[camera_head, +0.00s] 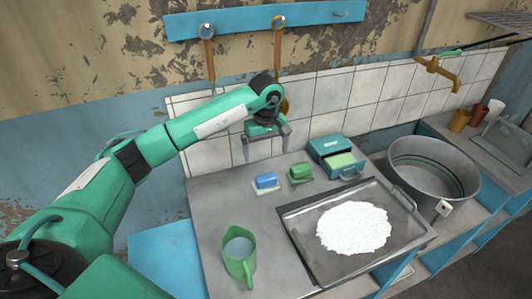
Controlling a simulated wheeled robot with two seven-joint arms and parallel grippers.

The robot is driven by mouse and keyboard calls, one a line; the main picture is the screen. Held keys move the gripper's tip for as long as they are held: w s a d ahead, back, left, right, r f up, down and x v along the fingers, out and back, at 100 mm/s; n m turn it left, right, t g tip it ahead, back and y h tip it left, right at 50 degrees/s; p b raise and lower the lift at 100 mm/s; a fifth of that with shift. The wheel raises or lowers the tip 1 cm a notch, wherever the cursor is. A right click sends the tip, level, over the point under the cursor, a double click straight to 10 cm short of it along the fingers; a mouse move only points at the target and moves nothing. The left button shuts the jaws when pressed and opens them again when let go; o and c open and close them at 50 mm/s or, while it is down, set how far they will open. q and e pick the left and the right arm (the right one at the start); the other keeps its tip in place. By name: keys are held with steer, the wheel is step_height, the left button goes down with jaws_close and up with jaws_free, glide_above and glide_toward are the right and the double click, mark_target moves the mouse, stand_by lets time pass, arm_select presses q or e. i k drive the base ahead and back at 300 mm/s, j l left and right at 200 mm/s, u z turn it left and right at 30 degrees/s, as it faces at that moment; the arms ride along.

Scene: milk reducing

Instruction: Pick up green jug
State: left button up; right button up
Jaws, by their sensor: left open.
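The green jug (238,262) stands on the grey counter at the front left, with whitish-blue contents showing at its open top. Its handle faces the bottom of the picture. My left gripper (265,152) is open and empty, fingers pointing down, near the tiled wall. It is behind the jug and to its right, well apart from it. My right gripper is not in view.
A metal tray (290,212) bears a white powdery heap (352,228). A blue block (266,181), a green block (299,173) and a teal box (331,148) stand behind it. A large metal pot (433,165) is at right. Tools hang on a blue rack (240,20).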

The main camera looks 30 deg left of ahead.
mark_target(238, 245)
steer(key=k+l, duration=0.5)
steer(key=k, duration=0.2)
steer(key=k+l, duration=0.5)
steer(key=k, duration=0.15)
